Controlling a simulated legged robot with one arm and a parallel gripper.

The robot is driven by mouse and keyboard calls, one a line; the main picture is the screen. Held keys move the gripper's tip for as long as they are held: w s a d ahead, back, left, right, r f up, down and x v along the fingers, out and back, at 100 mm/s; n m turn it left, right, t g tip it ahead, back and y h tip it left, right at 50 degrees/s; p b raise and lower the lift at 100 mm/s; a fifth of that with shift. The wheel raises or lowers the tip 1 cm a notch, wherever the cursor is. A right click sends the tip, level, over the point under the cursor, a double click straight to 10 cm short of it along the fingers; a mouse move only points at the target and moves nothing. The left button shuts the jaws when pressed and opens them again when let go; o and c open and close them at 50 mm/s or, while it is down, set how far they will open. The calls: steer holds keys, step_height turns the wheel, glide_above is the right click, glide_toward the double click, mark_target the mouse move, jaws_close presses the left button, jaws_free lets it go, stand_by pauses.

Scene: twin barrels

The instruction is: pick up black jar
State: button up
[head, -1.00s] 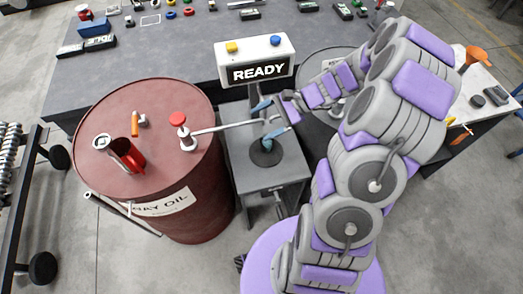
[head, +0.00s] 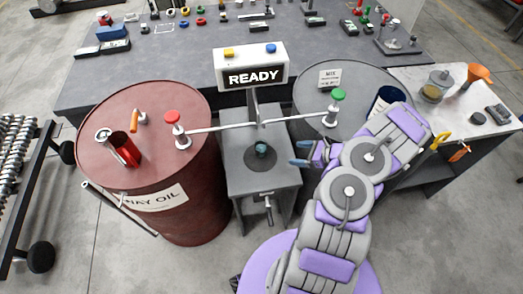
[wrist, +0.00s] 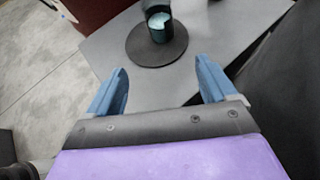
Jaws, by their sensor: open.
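The black jar (head: 262,149) is a small dark cup with teal inside. It stands upright on a round dark disc (head: 251,163) on the grey stand between the two barrels. My gripper (head: 300,153) is to the right of the jar, with its blue fingers apart and nothing between them. In the wrist view the jar (wrist: 158,28) is beyond the open fingertips (wrist: 162,72), roughly centred between them and apart from them.
A red barrel (head: 190,218) stands left of the stand and a grey barrel (head: 352,84) right of it. A levered bar with red and green knobs spans above the stand, below the READY sign (head: 252,66). A side table (head: 462,112) is at right.

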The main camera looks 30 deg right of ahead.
mark_target(264, 150)
steer(key=b+x, duration=0.2)
steer(key=x, duration=0.9)
steer(key=shift+a+r+b, duration=0.1)
steer(key=shift+a+b, duration=0.2)
steer(key=shift+w+a, duration=0.15)
steer(key=shift+w, duration=0.2)
steer(key=shift+w+r+b+x, duration=0.1)
steer(key=shift+b+x, duration=0.4)
steer(key=shift+x, duration=0.9)
steer(key=shift+w+r+b+x, duration=0.1)
steer(key=shift+b+x, duration=0.35)
steer(key=shift+x, duration=0.95)
